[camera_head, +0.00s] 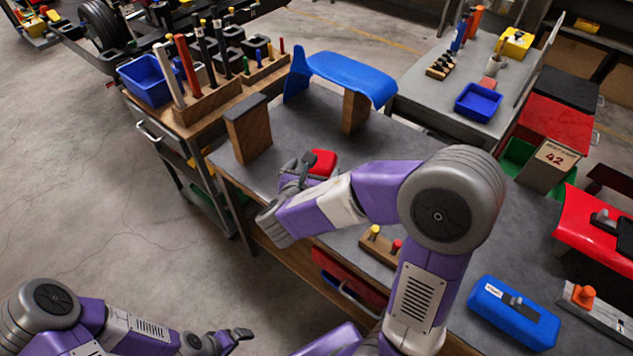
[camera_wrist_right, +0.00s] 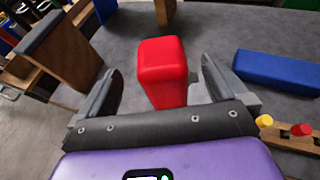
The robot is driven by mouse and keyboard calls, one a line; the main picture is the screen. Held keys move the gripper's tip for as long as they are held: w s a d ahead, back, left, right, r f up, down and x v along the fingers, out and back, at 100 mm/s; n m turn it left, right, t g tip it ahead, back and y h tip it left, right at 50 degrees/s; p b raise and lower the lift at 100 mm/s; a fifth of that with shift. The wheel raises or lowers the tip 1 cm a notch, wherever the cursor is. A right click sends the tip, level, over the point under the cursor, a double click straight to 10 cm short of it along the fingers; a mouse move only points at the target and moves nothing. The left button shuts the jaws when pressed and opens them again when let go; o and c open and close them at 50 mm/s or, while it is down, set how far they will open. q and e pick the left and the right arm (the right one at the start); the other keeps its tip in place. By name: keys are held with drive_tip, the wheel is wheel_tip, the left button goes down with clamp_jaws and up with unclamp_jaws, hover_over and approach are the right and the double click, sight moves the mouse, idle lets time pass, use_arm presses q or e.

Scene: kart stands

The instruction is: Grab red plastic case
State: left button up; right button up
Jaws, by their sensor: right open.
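The red plastic case (camera_head: 323,162) sits on the grey bench top (camera_head: 385,142) in the head view, partly behind my right gripper (camera_head: 300,172). In the right wrist view the red case (camera_wrist_right: 163,72) is a small upright block with rounded edges. My right gripper also shows there (camera_wrist_right: 158,90), open, its fingers apart on either side of the case's near end. I cannot tell whether a finger touches it. My left gripper (camera_head: 232,338) is low at the bottom left of the head view, over the floor, away from the bench; its opening is unclear.
A wooden block with a dark top (camera_head: 248,132) and a blue curved panel (camera_head: 345,75) on a wooden support stand behind the case. A blue case (camera_head: 513,312) and a peg block (camera_head: 380,244) lie nearer. The bench around the red case is mostly clear.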

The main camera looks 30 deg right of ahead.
sight(321, 165)
drive_tip(key=shift+f+b, duration=0.35)
drive_tip(key=shift+f, duration=0.3)
drive_tip(key=x, duration=0.2)
drive_tip(key=b+x, duration=0.1)
drive_tip(key=x, duration=0.2)
drive_tip(key=b+x, duration=0.1)
drive_tip(key=x, duration=0.1)
drive_tip(key=shift+w+d+f, duration=0.1)
drive_tip(key=shift+f, duration=0.35)
drive_tip(key=shift+c, duration=0.5)
drive_tip(key=shift+r, duration=0.1)
drive_tip(key=c, duration=1.4)
